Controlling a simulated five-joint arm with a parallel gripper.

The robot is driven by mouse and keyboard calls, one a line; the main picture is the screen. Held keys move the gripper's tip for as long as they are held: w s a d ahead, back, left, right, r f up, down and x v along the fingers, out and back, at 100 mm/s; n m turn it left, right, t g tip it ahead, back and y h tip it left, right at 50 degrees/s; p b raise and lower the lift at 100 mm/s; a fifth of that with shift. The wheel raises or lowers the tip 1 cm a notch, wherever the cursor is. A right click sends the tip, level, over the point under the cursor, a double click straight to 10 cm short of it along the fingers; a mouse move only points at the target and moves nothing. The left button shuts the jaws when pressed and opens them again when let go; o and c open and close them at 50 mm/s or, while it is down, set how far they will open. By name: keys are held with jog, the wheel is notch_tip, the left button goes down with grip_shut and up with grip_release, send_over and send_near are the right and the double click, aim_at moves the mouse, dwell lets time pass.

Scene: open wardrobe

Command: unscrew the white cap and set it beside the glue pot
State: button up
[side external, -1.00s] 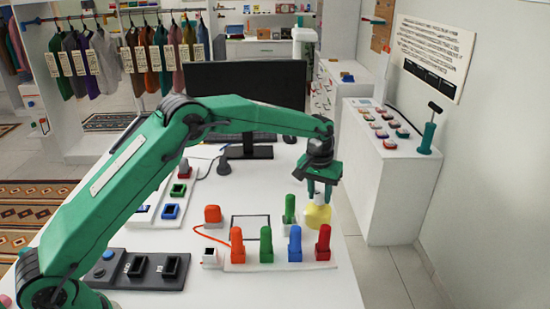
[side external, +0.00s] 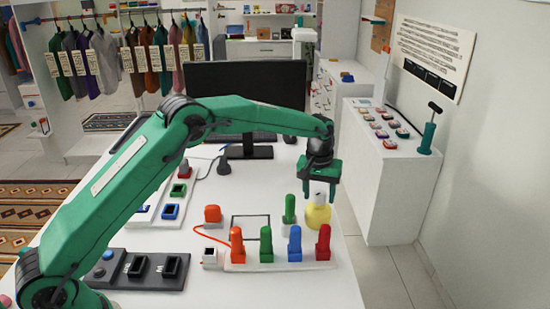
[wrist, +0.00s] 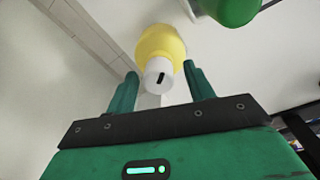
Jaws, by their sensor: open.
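The yellow glue pot (side external: 318,216) stands on the white table at the right, beside the green block. Its white cap (side external: 319,196) sits on top of the pot. My gripper (side external: 319,198) is open above the pot, with one finger on each side of the cap. In the wrist view, the cap (wrist: 158,76) with a black mark lies between the two green fingers, with gaps to both. The yellow pot (wrist: 160,43) shows behind it. Whether the cap is loose on the pot cannot be told.
A green block (side external: 289,210) stands close to the left of the pot. Orange, green, blue and red blocks (side external: 294,243) stand in a row in front. A monitor (side external: 245,92) stands behind. The table's right edge is near the pot.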

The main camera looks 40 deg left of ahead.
jog(key=shift+m, duration=0.3)
jog(key=m, duration=1.1)
jog(key=shift+m, duration=0.3)
jog(key=shift+w+d, duration=0.1)
jog(key=shift+w, duration=0.1)
dwell(0.5)
jog(key=c, duration=1)
